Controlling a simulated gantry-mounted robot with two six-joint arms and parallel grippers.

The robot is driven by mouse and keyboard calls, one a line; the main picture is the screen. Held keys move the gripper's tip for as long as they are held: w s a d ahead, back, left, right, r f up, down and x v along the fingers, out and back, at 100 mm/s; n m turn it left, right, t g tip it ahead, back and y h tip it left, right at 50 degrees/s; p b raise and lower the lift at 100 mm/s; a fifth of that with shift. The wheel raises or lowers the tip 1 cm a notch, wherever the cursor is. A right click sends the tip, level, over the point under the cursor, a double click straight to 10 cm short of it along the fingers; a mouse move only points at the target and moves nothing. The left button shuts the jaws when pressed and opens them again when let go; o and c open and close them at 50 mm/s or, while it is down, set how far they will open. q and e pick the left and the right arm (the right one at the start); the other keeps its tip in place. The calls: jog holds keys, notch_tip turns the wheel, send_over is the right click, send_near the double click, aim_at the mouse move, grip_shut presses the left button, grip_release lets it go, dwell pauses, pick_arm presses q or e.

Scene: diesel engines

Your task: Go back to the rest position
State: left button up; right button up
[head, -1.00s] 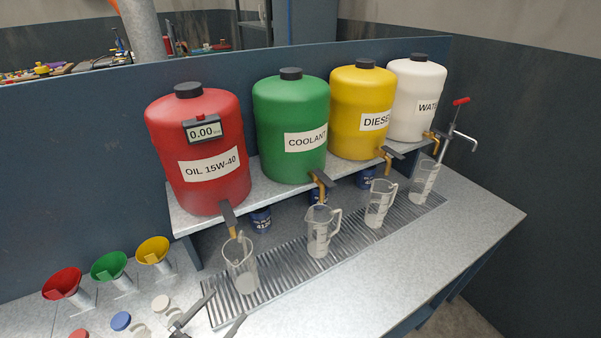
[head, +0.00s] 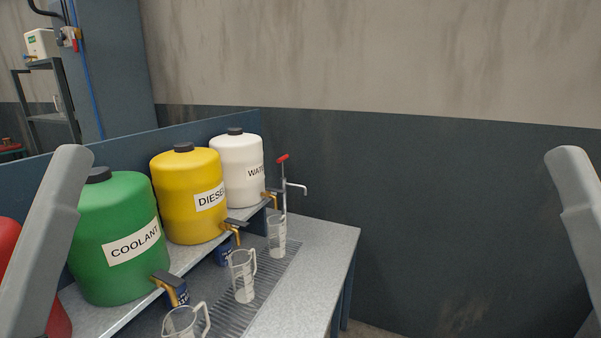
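Grey links of my two arms stand at the left and right edges of the head view. Neither gripper shows, so I cannot see their fingers or whether they hold anything.
A bench (head: 310,262) carries a shelf with green coolant (head: 115,245), yellow diesel (head: 187,210) and white water (head: 236,175) tanks. A red tank is partly cut off at left. Clear jugs (head: 242,275) stand on the drip grate below. A red-handled pump (head: 284,185) is at the bench end. Plain wall fills the right.

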pick_arm(q)
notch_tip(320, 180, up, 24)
jog(key=p, duration=2.4)
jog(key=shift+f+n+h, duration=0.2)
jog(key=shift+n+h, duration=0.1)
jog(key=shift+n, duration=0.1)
